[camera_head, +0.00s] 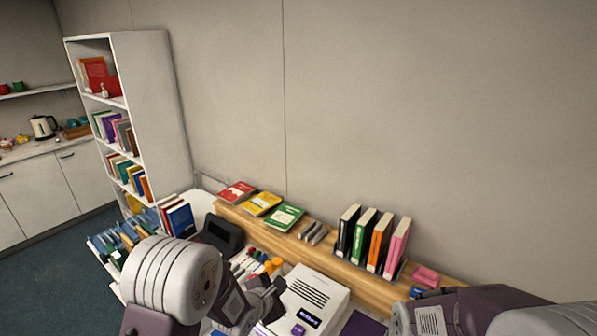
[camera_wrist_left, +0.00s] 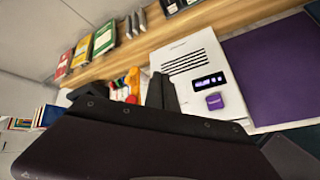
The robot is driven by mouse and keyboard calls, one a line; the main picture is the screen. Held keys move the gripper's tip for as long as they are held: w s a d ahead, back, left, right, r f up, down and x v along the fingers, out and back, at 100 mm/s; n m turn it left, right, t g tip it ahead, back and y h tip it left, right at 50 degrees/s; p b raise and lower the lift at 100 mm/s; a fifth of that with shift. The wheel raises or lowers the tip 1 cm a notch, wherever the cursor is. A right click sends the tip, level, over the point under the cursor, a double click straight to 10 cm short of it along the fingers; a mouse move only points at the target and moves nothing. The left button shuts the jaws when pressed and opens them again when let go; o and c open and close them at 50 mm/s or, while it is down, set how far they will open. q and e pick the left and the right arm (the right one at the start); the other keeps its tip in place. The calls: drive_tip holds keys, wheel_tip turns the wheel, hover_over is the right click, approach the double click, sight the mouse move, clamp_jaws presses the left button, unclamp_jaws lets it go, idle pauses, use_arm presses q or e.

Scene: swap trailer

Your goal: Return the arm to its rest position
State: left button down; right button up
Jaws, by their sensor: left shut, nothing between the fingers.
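My left arm (camera_head: 180,278) comes in from the lower left of the head view, bent above the desk. Its dark left gripper (camera_head: 272,290) is beside the white box-shaped device (camera_head: 318,292), shut and empty. In the left wrist view the shut gripper fingers (camera_wrist_left: 163,92) stand in front of the desk, left of the same white device (camera_wrist_left: 190,60). I cannot tell whether they touch anything there. My right arm (camera_head: 470,308) shows at the lower right of the head view; its gripper is out of view.
A wooden ledge (camera_head: 335,258) along the wall holds upright books (camera_head: 380,240) and flat red, yellow and green books (camera_head: 262,204). Small colored items (camera_head: 262,262) lie near the left gripper. A dark purple mat (camera_wrist_left: 275,65) lies right of the device. A white bookshelf (camera_head: 150,110) stands left.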

use_arm(q)
drive_tip(key=s+a+m+g+y+b, duration=0.25)
drive_tip(key=s+a+m, duration=0.35)
drive_tip(key=a, duration=0.6)
drive_tip(key=s+f+m+g, duration=0.2)
drive_tip(key=s+m+g, duration=0.1)
drive_tip(key=s+m, duration=0.5)
drive_tip(key=s+a+f+m+g+y, duration=0.1)
drive_tip(key=s+f+m+g, duration=0.1)
drive_tip(key=s+m, duration=0.6)
drive_tip(key=shift+s+f+g, duration=0.2)
drive_tip(key=shift+s+g, duration=0.55)
use_arm(e)
wheel_tip(320, 180, down, 4)
drive_tip(key=shift+s+a+f, duration=0.1)
drive_tip(key=shift+f, duration=0.15)
use_arm(q)
drive_tip(key=shift+y, duration=0.25)
idle(3.7)
